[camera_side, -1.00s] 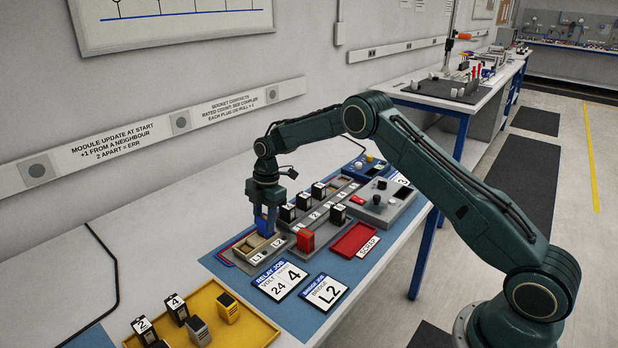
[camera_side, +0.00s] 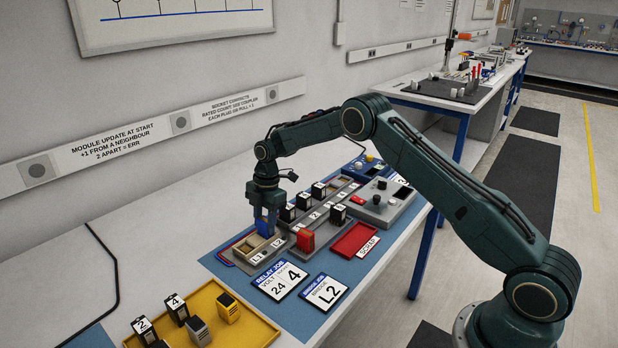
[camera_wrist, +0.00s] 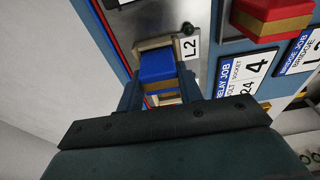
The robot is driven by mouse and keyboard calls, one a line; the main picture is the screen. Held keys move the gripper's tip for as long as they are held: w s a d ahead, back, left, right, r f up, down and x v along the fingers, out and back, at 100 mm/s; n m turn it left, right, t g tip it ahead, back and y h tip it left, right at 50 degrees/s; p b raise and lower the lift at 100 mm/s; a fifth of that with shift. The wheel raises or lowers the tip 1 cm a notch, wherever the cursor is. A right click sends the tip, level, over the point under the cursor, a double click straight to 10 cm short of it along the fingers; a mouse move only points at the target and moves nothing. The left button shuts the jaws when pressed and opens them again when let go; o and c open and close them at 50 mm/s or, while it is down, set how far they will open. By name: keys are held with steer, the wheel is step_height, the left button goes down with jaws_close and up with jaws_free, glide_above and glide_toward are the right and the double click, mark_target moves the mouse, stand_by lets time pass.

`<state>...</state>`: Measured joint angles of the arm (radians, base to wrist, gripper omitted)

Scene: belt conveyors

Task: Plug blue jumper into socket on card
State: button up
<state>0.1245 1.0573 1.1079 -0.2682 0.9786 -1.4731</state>
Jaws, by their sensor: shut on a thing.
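The blue jumper (camera_side: 264,228) is held in my gripper (camera_side: 266,214), low over the wooden-framed holder beside the L2 label. It also shows in the wrist view (camera_wrist: 157,67), between the two fingers of my gripper (camera_wrist: 160,88). The L2 label (camera_wrist: 188,47) is just to the right of the jumper there. The card reading BRIDGE JOB L2 (camera_side: 325,293) lies on the blue mat in front. The jumper's lower end is hidden, so I cannot tell whether it is seated in a socket or just above one.
A red block (camera_side: 305,240) stands close to the right of the gripper. Several black modules (camera_side: 288,213) stand in the grey rack behind. A red scrap tray (camera_side: 356,238) is at right, a yellow tray (camera_side: 250,342) with several modules at front left.

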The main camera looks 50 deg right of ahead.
steer(key=o, duration=1.5)
steer(key=shift+c, duration=0.2)
steer(key=shift+r, duration=0.15)
steer(key=shift+r, duration=3.65)
